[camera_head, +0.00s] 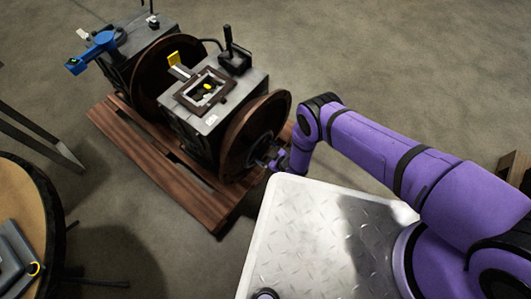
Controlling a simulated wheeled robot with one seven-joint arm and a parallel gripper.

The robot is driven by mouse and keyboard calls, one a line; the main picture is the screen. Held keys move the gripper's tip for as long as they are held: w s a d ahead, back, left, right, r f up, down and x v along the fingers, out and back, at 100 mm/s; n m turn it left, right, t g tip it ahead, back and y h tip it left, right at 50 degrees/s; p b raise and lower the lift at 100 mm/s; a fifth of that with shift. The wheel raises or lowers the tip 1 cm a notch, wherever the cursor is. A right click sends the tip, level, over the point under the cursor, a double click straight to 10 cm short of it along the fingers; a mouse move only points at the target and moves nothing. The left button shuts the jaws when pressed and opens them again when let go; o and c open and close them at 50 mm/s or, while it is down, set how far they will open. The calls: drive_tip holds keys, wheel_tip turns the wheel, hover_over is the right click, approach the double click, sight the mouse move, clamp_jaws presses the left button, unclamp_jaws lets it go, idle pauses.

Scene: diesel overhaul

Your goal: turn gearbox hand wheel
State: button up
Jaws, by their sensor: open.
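Two grey gearboxes stand on a wooden pallet. The nearer gearbox (199,125) carries a large brown round wheel (246,128) on its right-hand end, facing my arm. I cannot tell for sure that this is the hand wheel. The farther gearbox (125,60) has a similar brown wheel (150,82), partly hidden by the nearer housing. My gripper (268,160) is open in front of the nearer wheel's lower middle, close to its hub. The hub is partly hidden behind it, and I cannot tell whether they touch.
The wooden pallet (150,160) lies on a concrete floor. A blue lever-like tool (95,50) sits on the farther gearbox. A round table (45,200) is at the left; floor behind is clear.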

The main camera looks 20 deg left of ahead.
drive_tip(key=shift+w+a+f, duration=0.15)
drive_tip(key=shift+w+a, duration=0.05)
drive_tip(key=shift+a, duration=0.2)
drive_tip(key=c, duration=1.2)
drive_tip(key=shift+s, duration=0.1)
